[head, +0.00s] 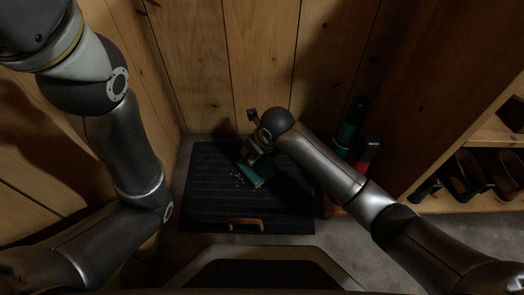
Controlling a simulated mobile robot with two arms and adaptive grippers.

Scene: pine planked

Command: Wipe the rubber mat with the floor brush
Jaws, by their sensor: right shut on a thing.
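The dark ribbed rubber mat (206,190) lies on the grey floor against the wooden wall. The floor brush (256,177) has a teal head that is low over the middle of the mat; whether its bristles touch the mat cannot be told. My right gripper (255,153) is shut on the brush from above, and the wrist hides part of it. Small pale crumbs (237,180) lie on the mat just left of the brush head. My left arm rises along the left side, and its gripper is out of view.
A dark teal bottle (347,132) and a red one (368,151) stand right of the mat, close to my right arm. Shoes (462,172) sit on a wooden shelf at the right. Wooden walls close off the back and left.

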